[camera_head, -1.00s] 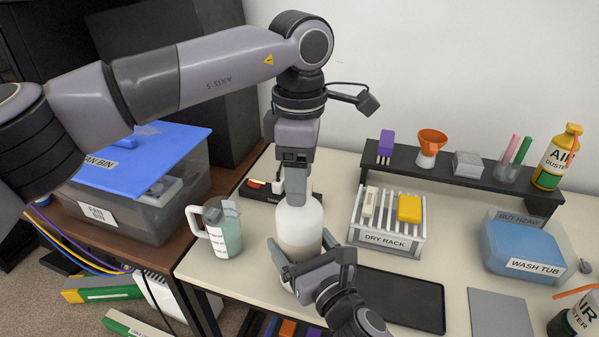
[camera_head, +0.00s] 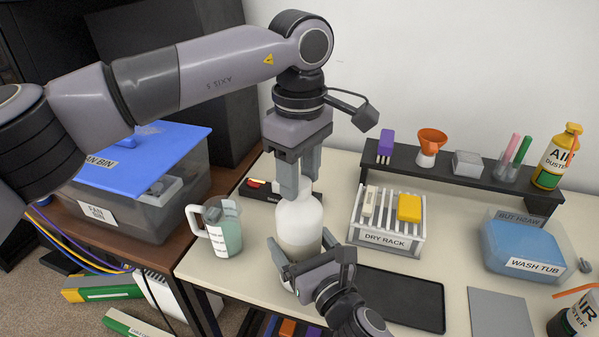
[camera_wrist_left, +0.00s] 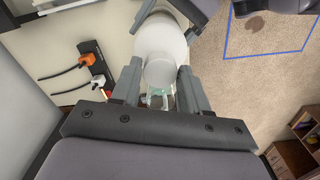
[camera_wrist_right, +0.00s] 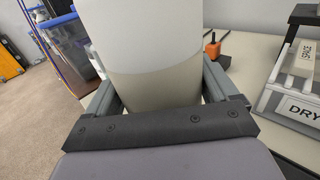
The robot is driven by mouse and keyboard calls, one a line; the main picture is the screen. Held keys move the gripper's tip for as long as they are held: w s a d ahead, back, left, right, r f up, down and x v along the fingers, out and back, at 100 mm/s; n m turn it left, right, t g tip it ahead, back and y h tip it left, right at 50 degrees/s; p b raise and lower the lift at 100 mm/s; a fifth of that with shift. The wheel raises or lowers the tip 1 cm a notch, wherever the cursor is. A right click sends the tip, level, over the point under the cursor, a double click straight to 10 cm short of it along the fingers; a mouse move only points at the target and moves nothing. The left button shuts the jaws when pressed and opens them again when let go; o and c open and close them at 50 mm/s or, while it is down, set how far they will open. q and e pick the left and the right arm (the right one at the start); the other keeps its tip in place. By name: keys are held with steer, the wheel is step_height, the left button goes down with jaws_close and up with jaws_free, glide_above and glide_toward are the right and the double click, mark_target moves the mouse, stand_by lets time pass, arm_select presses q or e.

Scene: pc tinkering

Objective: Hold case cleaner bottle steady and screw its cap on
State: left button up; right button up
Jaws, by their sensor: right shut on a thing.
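The white, translucent case cleaner bottle (camera_head: 299,222) stands upright at the table's front. My right gripper (camera_head: 300,262) is shut around its lower body; the right wrist view shows the bottle (camera_wrist_right: 150,60) filling the space between the fingers. My left gripper (camera_head: 298,184) points down over the bottle top, its fingers open on either side of the neck. In the left wrist view, a round pale top (camera_wrist_left: 159,73), seemingly the cap, lies between the fingertips. In the head view the fingers hide most of it, so how it sits on the neck cannot be told.
A measuring jug (camera_head: 222,230) stands close left of the bottle. A dry rack (camera_head: 385,240) is to the right, with a dark tray (camera_head: 405,300) in front. A power strip (camera_head: 258,190) lies behind. A wash tub (camera_head: 525,250) is far right.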

arm_select(q)
steer(key=shift+o, duration=0.7)
steer(key=shift+r, duration=0.1)
steer(key=shift+r, duration=2.9)
step_height(320, 180, up, 12)
arm_select(e)
steer(key=o, duration=0.9)
steer(key=shift+o, duration=0.2)
steer(key=shift+s, duration=0.1)
